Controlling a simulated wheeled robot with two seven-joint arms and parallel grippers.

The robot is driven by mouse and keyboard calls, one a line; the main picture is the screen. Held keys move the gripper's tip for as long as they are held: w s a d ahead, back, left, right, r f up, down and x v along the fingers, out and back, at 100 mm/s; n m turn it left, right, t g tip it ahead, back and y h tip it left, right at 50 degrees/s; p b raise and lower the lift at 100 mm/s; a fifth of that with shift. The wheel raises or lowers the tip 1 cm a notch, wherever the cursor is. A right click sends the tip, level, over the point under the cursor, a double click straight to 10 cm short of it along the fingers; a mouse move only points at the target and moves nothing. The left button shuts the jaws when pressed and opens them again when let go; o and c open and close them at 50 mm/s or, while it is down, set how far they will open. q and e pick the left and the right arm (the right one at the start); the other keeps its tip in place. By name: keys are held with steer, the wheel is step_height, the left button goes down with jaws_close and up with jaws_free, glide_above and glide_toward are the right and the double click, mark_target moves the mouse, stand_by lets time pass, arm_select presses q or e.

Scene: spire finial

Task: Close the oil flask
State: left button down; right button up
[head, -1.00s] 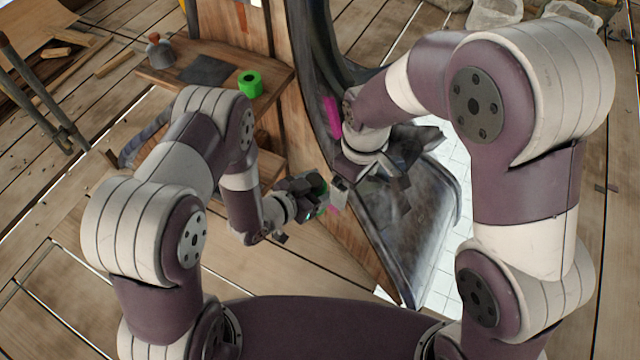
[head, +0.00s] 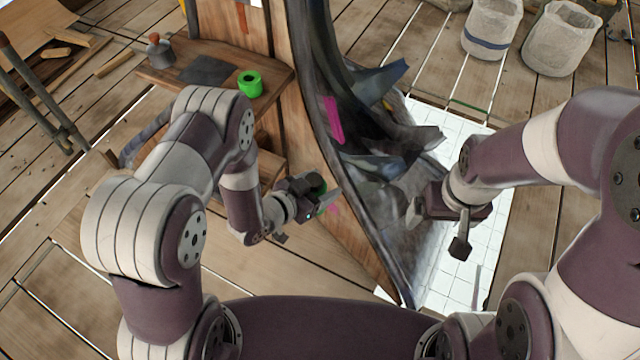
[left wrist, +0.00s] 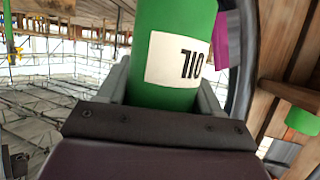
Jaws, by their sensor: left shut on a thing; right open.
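The oil flask (left wrist: 160,96) is a green cylinder with a white label reading "710", seen close up in the left wrist view between my left gripper's fingers. In the head view my left gripper (head: 322,196) is shut on it beside the wooden panel, and only small green parts show. Its mouth is not clearly visible. A short green ring-like piece (head: 250,90) with a dark hollow, possibly the cap, stands on the wooden bench. My right gripper (head: 438,232) is open and empty, to the right of the left one and apart from it.
The wooden bench (head: 278,78) also holds a small grey pot (head: 160,54) and a dark flat sheet (head: 207,70). A dark curved metal shape (head: 335,95) with a magenta strip (head: 333,120) rises between the grippers. Two sacks (head: 562,40) (head: 491,30) stand at the back right.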

stand_by(0.5)
arm_select(q)
steer(key=w+a+n+t+y, duration=0.2)
steer(key=a+n+y, duration=0.6)
steer(key=a, duration=0.6)
steer(key=shift+a+t+y, duration=0.3)
steer(key=shift+a+t, duration=0.05)
steer(key=shift+t, duration=0.25)
